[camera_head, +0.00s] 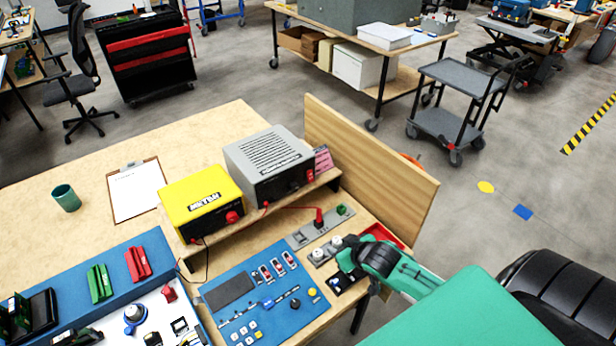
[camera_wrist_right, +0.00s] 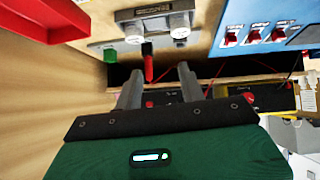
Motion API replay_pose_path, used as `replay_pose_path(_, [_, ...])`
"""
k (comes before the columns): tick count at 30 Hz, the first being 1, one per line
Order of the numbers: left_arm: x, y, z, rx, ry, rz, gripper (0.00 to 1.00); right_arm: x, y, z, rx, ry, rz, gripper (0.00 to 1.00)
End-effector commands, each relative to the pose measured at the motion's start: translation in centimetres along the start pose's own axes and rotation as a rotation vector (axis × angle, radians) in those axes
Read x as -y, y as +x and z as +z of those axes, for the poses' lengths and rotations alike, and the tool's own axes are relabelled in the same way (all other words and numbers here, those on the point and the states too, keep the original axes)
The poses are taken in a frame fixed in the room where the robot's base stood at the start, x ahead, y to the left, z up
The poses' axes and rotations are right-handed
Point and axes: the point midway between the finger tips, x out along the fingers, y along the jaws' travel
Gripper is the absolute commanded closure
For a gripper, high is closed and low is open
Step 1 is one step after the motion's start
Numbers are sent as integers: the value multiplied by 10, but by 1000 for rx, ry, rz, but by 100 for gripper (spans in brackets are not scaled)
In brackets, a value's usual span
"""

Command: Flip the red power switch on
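A blue control panel (camera_head: 262,305) lies on the bench with three red-and-white switches in a row (camera_head: 277,267). The same switches show large at the top right of the right wrist view (camera_wrist_right: 255,36); their small labels and settings are not clear. Another red switch (camera_head: 310,174) is on the front of the grey box (camera_head: 268,160). I cannot tell which is the power switch. My right gripper (camera_head: 348,262) is right of the panel, apart from its switches. In the right wrist view its two fingers (camera_wrist_right: 160,84) are spread with nothing held between them. My left gripper is not in view.
A yellow meter (camera_head: 200,203) stands beside the grey box on a raised wooden shelf. A grey plate carries a red plug (camera_head: 319,217) and a green button (camera_head: 341,210). White knobs (camera_head: 318,254) and a red tray (camera_head: 381,235) are close to my right gripper. A wooden board (camera_head: 370,165) walls the bench's right side.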

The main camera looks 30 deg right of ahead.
Motion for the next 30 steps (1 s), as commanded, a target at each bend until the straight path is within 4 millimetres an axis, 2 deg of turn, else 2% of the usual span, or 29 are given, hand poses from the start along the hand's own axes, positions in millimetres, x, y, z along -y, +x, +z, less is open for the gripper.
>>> replay_pose_path(1, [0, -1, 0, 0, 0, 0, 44, -20, 2, -25, -63, -3, 3, 60])
replay_pose_path(3, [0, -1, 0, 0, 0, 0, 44, -41, 2, -56, -145, 9, -6, 60])
replay_pose_path(6, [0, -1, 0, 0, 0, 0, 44, -64, -1, -94, -239, 24, -25, 60])
replay_pose_path(9, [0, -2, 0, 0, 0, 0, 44, -78, -5, -119, -302, 35, -42, 60])
replay_pose_path(12, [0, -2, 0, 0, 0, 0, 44, -86, -7, -133, -335, 41, -52, 60])
replay_pose_path(17, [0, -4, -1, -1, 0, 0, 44, -88, -3, -140, -347, 46, -56, 60])
replay_pose_path(30, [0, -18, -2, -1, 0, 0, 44, -84, 48, -159, -345, 46, -55, 60])
